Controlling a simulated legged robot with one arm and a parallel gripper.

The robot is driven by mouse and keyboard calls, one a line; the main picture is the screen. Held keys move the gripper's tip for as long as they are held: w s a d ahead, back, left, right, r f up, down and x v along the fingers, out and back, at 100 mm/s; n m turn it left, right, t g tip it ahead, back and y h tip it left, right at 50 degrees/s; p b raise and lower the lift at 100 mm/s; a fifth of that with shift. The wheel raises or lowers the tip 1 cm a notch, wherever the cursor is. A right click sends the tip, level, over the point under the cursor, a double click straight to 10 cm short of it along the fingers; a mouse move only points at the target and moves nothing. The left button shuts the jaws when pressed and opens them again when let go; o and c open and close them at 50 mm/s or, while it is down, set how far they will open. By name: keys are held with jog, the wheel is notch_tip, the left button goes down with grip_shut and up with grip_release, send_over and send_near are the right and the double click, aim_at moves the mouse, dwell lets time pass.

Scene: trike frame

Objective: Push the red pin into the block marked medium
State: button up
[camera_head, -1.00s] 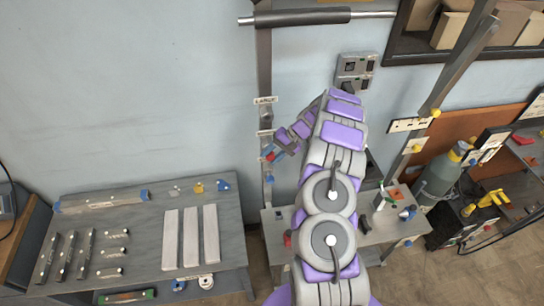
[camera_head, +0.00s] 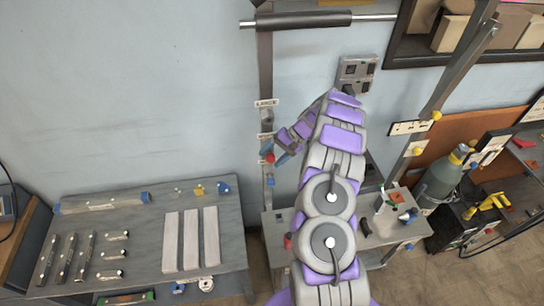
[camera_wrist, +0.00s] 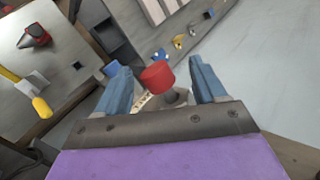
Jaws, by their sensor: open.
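A red pin (camera_head: 269,157) shows as a red round end at the post on the wall, beside my gripper (camera_head: 274,153). In the wrist view the red pin (camera_wrist: 157,76) stands between the two blue fingers of my gripper (camera_wrist: 162,82), which are apart with gaps on both sides. A grey block (camera_wrist: 176,97) with a partly hidden white label lies just behind the pin. Whether the pin sits fully in it cannot be told. On the post, the medium block's label (camera_head: 265,136) is just above my gripper, too small to read surely; another label (camera_head: 266,103) is higher.
The upright post (camera_head: 264,70) runs up the wall to a dark roller bar (camera_head: 304,19). A table (camera_head: 145,194) with bars and small parts stands at left. A smaller table (camera_head: 380,240) is at right, with a gas bottle (camera_head: 440,182) beyond. The wall at left is clear.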

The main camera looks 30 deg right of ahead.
jog(key=v, duration=1.7)
jog(key=shift+w+d+f, duration=0.1)
jog(key=shift+f, duration=0.1)
jog(key=s+a+r+n+g+b, duration=0.15)
jog(key=a+r+b, duration=0.35)
jog(key=a, duration=0.9)
jog(key=s+a+r+n+g+h+b, duration=0.2)
jog(key=s+a+r+n, duration=0.15)
jog(key=s+a, duration=0.85)
jog(key=s+a+f+h+b, duration=0.1)
jog(key=s+a+h, duration=0.15)
jog(key=s, duration=0.45)
jog(key=s+a+f+h+b, duration=0.1)
jog(key=s+a+f+b, duration=0.1)
jog(key=s+a, duration=0.35)
jog(key=s+d+f+h+b, duration=0.1)
jog(key=s+d+f, duration=0.1)
jog(key=s, duration=0.5)
jog(key=s+d+f+n+h+b, duration=0.1)
jog(key=s+f, duration=0.3)
jog(key=s, duration=0.4)
jog(key=shift+d+f+n+h, duration=0.3)
jog(key=shift+d+f+h, duration=0.05)
jog(key=shift+d+h, duration=0.2)
